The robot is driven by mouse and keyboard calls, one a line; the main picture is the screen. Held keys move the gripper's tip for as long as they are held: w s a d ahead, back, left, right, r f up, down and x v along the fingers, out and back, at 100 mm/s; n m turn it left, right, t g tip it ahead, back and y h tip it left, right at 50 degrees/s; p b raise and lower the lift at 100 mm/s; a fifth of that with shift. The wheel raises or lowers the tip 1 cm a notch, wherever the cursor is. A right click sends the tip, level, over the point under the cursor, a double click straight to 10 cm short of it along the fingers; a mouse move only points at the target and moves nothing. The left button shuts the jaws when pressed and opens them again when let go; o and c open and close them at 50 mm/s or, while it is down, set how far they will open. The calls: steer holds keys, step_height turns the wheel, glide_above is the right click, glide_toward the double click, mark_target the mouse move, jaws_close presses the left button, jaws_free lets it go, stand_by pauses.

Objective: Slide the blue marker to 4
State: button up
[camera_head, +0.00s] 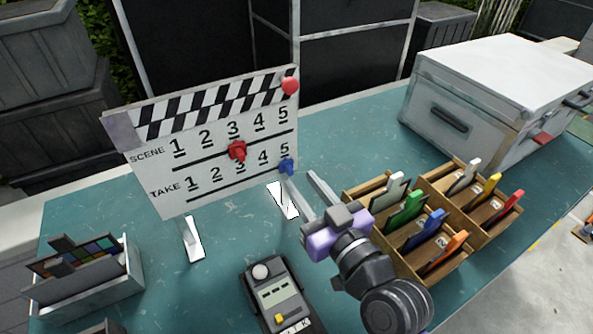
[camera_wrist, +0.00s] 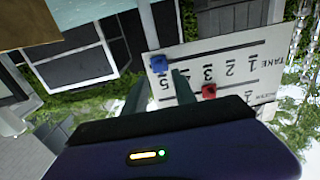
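The white clapperboard (camera_head: 215,137) stands upright on the table, with a SCENE row above a TAKE row, each numbered 1 to 5. The blue marker (camera_head: 286,166) is on the TAKE slot below 5; it also shows in the wrist view (camera_wrist: 158,63), where the board appears upside down. The red marker (camera_head: 237,150) is on the SCENE slot below 3. My gripper (camera_head: 298,175) is open and in front of the board's right end. In the wrist view its fingers (camera_wrist: 158,75) appear on either side of the blue marker. Contact cannot be told.
A wooden organizer (camera_head: 428,261) with coloured cards stands right of my gripper. A grey case (camera_head: 432,114) is at the back right. A handheld device (camera_head: 274,297) lies in front, and a tray with a colour chart (camera_head: 88,290) is at left. Teal table (camera_head: 180,295) between them is clear.

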mark_target(291, 170)
steer(key=shift+x, duration=1.85)
jaws_close()
